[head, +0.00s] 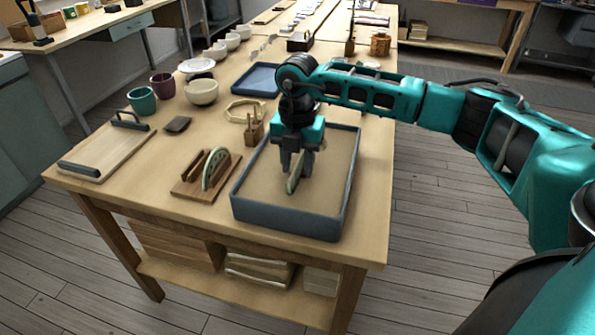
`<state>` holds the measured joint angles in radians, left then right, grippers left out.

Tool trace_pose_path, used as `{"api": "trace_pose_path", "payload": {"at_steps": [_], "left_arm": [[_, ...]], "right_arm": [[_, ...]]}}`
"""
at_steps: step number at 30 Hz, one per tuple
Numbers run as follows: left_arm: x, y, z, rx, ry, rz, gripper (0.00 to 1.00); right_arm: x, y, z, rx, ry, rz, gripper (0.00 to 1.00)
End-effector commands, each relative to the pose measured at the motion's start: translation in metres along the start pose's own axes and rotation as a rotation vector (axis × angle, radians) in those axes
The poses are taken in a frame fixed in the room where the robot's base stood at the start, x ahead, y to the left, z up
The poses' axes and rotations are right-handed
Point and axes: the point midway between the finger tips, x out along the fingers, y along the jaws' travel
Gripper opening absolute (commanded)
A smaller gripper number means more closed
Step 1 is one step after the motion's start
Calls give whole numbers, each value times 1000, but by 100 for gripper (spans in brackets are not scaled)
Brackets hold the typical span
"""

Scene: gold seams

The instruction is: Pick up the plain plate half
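A pale green plate half (293,184) stands on edge, tilted, in the blue-grey tray (285,222) with a sand-coloured filling. My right gripper (297,168) points down over the tray, with its two fingers around the upper part of this half. The fingers cover much of it, and I cannot tell whether they press on it or whether its lower edge touches the filling. A second green piece (216,168) stands upright in a wooden rack (190,190) left of the tray. My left gripper is out of view.
A board with dark handles (95,160) lies at the left table edge. A small wooden holder (254,130) and a pale ring (245,110) stand behind the tray. Cups, bowls and a blue tray (258,80) are farther back. Bare wood lies in front of the rack.

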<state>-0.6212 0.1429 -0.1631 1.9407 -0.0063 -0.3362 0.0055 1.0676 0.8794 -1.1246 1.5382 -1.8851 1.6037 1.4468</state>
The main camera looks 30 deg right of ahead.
Motion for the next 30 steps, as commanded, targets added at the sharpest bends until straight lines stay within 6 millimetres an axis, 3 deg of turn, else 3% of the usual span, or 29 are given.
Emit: {"api": "trace_pose_path", "payload": {"at_steps": [19,30], "left_arm": [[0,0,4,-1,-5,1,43],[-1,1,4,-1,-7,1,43]], "right_arm": [[5,0,0,0,1,0,39],[5,0,0,0,0,0,4]]}}
